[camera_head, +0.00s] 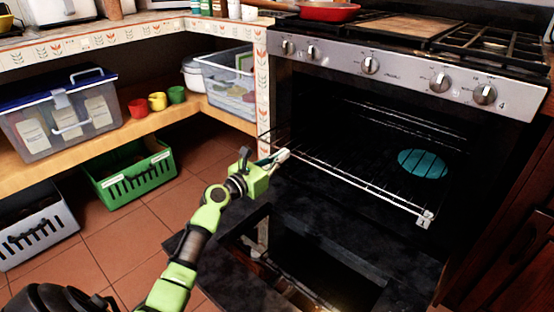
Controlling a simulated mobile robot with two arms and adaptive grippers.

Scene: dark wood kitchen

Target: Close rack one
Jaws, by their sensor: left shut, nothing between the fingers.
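The oven rack (350,180) is a wire shelf inside the open oven, and its front bar reaches out past the oven opening. A teal round item (423,164) lies on the right part of the rack. The oven door (310,250) hangs open and down below it. My left gripper (283,155) is shut and empty, at the left front end of the rack. I cannot tell whether its fingertips touch the rack. My right gripper is out of view.
The stove's knob panel (400,78) runs above the oven opening. A red pan (330,11) sits on the stovetop. On the left, a wooden shelf (150,128) holds plastic boxes and cups. A green crate (130,175) stands on the tiled floor, left of my arm.

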